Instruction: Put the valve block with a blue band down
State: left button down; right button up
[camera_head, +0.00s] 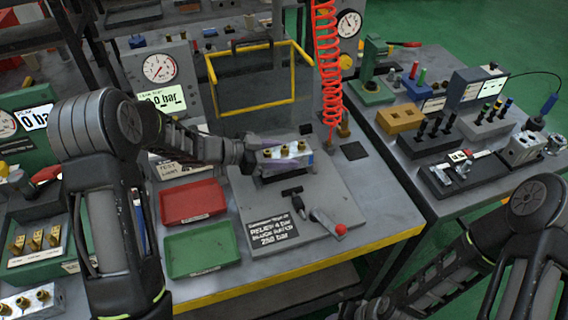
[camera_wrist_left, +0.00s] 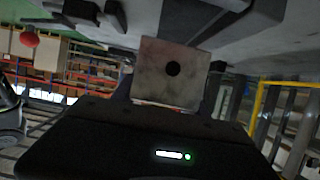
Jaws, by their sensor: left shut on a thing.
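The held valve block (camera_head: 287,152) is silver-grey with several brass fittings on top; a bluish patch shows at its right end. My left gripper (camera_head: 275,158) is shut on it, over the back part of the grey test plate (camera_head: 340,215). In the left wrist view the block (camera_wrist_left: 150,82) shows a square metal face with a round dark hole. I cannot tell whether its underside touches the fixture. My right arm is at the lower right; its gripper (camera_head: 362,310) is mostly cut off by the bottom edge.
A red tray (camera_head: 193,202) and a green tray (camera_head: 202,250) lie left of the plate. A black handle (camera_head: 292,195) and red-knobbed lever (camera_head: 328,224) stand in front of the block. A red coiled hose (camera_head: 328,70) hangs behind. Another block (camera_head: 32,300) sits at the lower left.

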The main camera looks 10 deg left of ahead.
pick_arm(q)
jog(key=shift+f, duration=1.75)
jog(key=shift+f, duration=0.2)
jog(key=c, duration=0.6)
grip_release()
jog(key=shift+f, duration=0.1)
jog(key=shift+a+r, duration=0.1)
jog(key=shift+r, duration=0.25)
jog(key=v, duration=1.1)
jog(key=shift+s+a+b, duration=0.3)
jog(key=shift+b, duration=0.05)
